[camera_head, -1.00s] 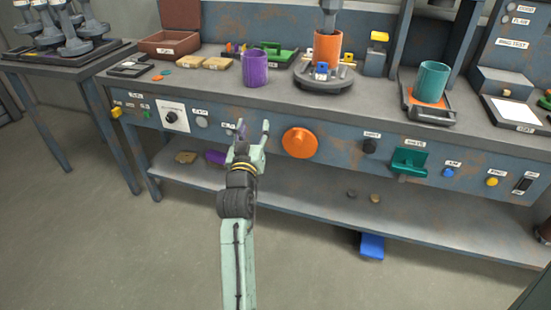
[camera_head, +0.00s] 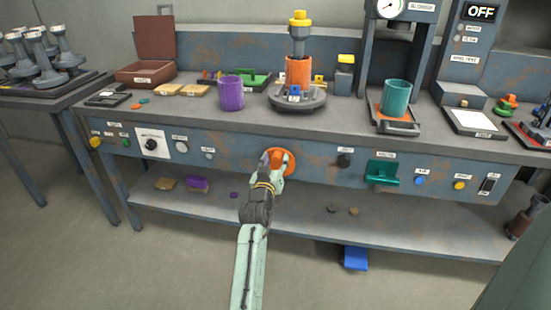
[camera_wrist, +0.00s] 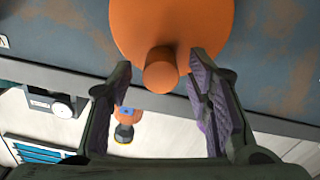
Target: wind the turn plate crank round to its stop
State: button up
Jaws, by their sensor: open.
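The crank is an orange disc (camera_head: 289,159) on the bench's front panel, below the turn plate (camera_head: 300,104). In the wrist view the disc (camera_wrist: 185,25) fills the top middle, and its short round orange knob (camera_wrist: 161,72) sticks out towards me. My gripper (camera_head: 271,164) is in front of the disc and covers part of it. In the wrist view my gripper (camera_wrist: 163,82) is open and empty, one finger on each side of the knob and apart from it. The turn plate carries an orange cylinder (camera_head: 298,72) and several small pieces.
A purple cup (camera_head: 231,93) stands left of the turn plate, a teal cup (camera_head: 396,98) right of it. A dark knob (camera_head: 344,160) and a green bracket (camera_head: 382,173) sit on the panel right of the crank. A shelf (camera_head: 300,207) runs below.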

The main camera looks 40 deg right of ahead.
jog(key=shift+w+d, duration=0.35)
grip_shut()
dwell(0.5)
